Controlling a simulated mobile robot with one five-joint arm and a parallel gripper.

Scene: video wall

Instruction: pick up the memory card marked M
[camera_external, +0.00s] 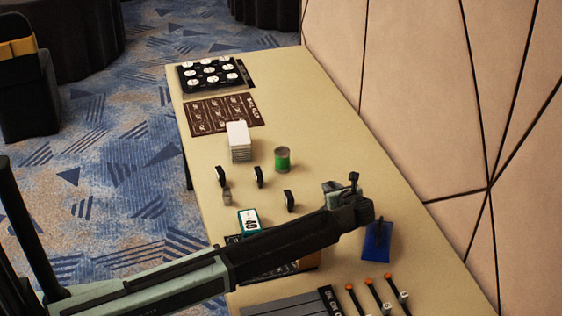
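My gripper (350,200) is at the end of my arm, over the right part of the table, near the wall. Its fingers are small and dark here, and I cannot tell whether they are open or shut. A small pale-topped item (331,187) shows right beside it; I cannot tell whether they touch. No letter M can be read on anything. Small black upright pieces with pale edges stand mid-table, one on the left (221,176), one in the middle (259,177) and one nearer my arm (290,201). I cannot tell whether any is the memory card.
A blue item (378,242) lies right of my gripper. My arm hides some tabletop.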

